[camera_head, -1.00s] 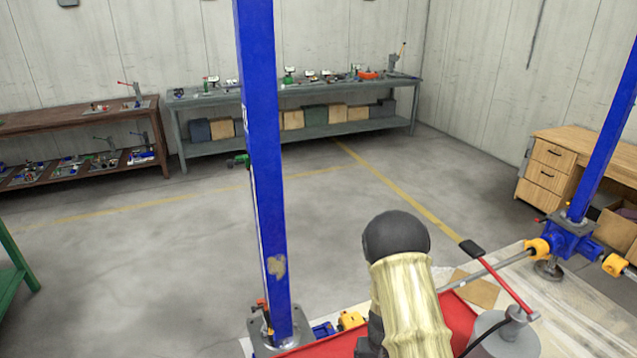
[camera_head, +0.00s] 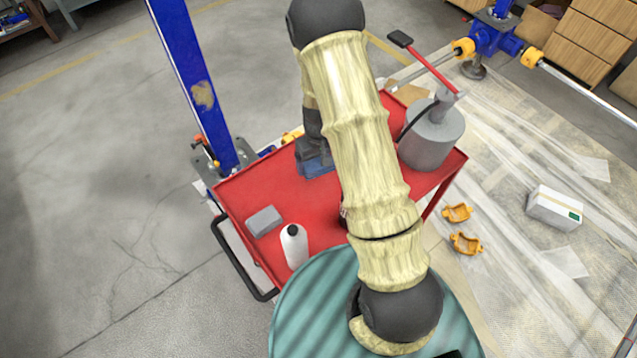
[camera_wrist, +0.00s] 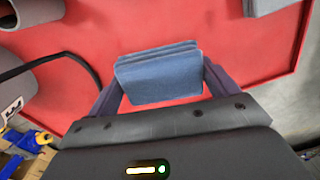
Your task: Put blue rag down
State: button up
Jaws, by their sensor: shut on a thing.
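The blue rag (camera_wrist: 158,76) is a folded stack of cloth between the two fingers of my gripper (camera_wrist: 160,84) in the wrist view. The gripper is shut on it. In the head view the rag (camera_head: 318,168) shows just below the dark end of my arm, over the red cart top (camera_head: 250,191). Most of my gripper is hidden there by the arm. I cannot tell whether the rag touches the cart surface.
A grey block (camera_head: 264,221) and a white bottle (camera_head: 294,247) are at the cart's near left. A grey canister (camera_head: 432,137) stands at its right end. A blue post (camera_head: 190,85) rises behind the cart. Red surface is free left of the rag.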

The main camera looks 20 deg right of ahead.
jog(key=shift+w+d+n+b, duration=0.15)
jog(key=shift+n+b, duration=0.55)
jog(key=shift+b, duration=0.55)
jog(key=shift+d+r+n+b, duration=0.2)
jog(key=shift+r+n+b, duration=0.25)
jog(key=shift+r+n, duration=0.1)
send_over(320, 184)
jog(key=shift+f+p, duration=0.4)
jog(key=shift+f, duration=2.55)
jog(key=shift+f, duration=0.1)
jog(key=shift+f+p, duration=0.3)
jog(key=shift+f, duration=1.7)
jog(key=shift+f, duration=0.1)
